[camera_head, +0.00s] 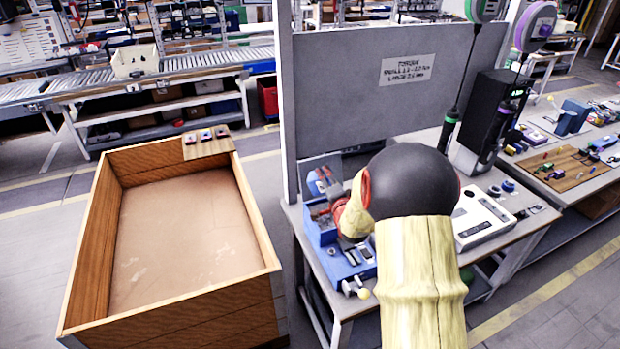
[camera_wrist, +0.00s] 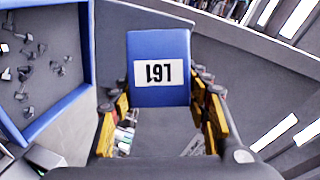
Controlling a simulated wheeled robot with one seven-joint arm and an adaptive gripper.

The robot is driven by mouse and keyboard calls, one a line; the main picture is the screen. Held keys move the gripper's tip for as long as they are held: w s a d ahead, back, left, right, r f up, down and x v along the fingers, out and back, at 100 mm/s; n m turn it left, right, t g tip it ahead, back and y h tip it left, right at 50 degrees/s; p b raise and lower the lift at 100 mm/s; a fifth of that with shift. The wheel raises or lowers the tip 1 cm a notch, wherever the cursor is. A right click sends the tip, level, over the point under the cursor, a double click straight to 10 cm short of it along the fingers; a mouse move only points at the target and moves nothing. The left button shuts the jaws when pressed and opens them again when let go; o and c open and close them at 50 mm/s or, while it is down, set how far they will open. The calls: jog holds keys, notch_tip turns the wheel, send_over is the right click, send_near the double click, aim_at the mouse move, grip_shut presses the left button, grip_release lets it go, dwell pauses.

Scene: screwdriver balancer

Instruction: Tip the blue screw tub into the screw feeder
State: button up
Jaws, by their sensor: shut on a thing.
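The blue screw tub (camera_wrist: 160,42) shows in the wrist view as a blue face with a white label, its print upside down. My gripper (camera_wrist: 158,98) is shut on it, with a yellow-and-black finger on each side. The tub's inside is not visible, and I cannot tell how far it is tilted. A blue-walled tray (camera_wrist: 89,60) with several loose grey screws lies to the left; it appears to be the screw feeder. In the head view a blue feeder box (camera_head: 319,238) stands at the bench's left end, partly behind my arm, beside my gripper (camera_head: 347,215).
A grey panel with a torque sign (camera_head: 407,70) stands behind the bench. A white device (camera_head: 482,217) and a black unit (camera_head: 492,115) are to the right. Screwdrivers hang above. A large wooden crate (camera_head: 180,310), almost empty, is on the left.

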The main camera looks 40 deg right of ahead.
jog(key=n, duration=0.1)
jog(key=n+g, duration=0.1)
jog(key=shift+w+r+n+g+h, duration=0.1)
jog(key=shift+r+n+g+h, duration=0.2)
jog(key=shift+r+n, duration=0.1)
jog(key=shift+r+n+g+h+p, duration=0.35)
jog(key=shift+n+g, duration=0.25)
jog(key=shift+n, duration=0.5)
jog(key=n+g+h+p, duration=0.1)
jog(key=p, duration=0.2)
jog(key=n+p, duration=0.2)
jog(key=p, duration=0.2)
jog(key=shift+r+g+h+p, duration=0.3)
jog(key=shift+r+g+h, duration=0.05)
jog(key=shift+r+g, duration=0.05)
jog(key=shift+n+p, duration=0.4)
jog(key=shift+p, duration=0.45)
jog(key=shift+g+h, duration=0.3)
jog(key=shift+n, duration=0.3)
jog(key=shift+f, duration=0.1)
